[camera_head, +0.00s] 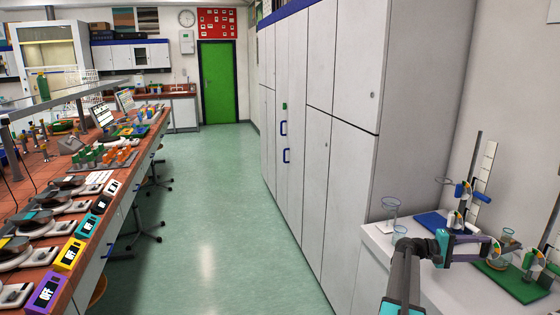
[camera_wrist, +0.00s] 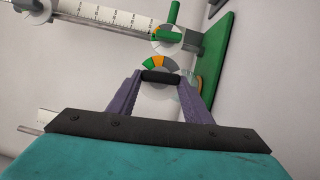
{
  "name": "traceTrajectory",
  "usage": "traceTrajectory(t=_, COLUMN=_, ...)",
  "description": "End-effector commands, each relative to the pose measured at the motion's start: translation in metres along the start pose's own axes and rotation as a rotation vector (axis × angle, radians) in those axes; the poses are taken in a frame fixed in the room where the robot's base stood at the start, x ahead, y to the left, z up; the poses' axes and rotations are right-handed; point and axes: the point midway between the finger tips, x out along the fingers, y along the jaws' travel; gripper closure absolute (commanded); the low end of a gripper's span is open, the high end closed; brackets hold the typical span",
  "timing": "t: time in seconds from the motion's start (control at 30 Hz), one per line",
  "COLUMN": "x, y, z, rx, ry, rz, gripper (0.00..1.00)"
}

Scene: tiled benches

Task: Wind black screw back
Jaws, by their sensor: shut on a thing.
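The black screw (camera_wrist: 161,77) is a short dark cylinder lying across the picture in the wrist view. My gripper (camera_wrist: 160,80) has its two purple fingers closed on the screw's two ends. A dial (camera_wrist: 158,62) with green, orange and grey segments sits right behind the screw. In the head view my gripper (camera_head: 487,241) reaches right to a stand with a green base (camera_head: 517,281) on the white bench; the black screw is too small to make out there. The green base (camera_wrist: 215,55) shows at the right in the wrist view.
A second stand with a blue base (camera_head: 431,223) and a glass funnel (camera_head: 391,207) stand left of my gripper. Tall white cabinets (camera_head: 335,120) border the bench.

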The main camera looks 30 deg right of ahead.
Motion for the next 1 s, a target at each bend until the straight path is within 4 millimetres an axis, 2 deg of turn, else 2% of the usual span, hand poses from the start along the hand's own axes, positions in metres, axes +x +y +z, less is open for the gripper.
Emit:
traceTrajectory(t=0.27, x=-0.0023, y=-0.0048, z=-0.0025, rx=-0.038, ry=0.007, rz=0.01, gripper=0.82)
traceTrajectory(t=0.6, x=-0.0022, y=-0.0084, z=-0.0017, rx=-0.299, ry=0.008, rz=0.119, gripper=0.82)
traceTrajectory(t=1.0, x=-0.0021, y=-0.0079, z=-0.0018, rx=-0.333, ry=0.008, rz=0.134, gripper=0.82)
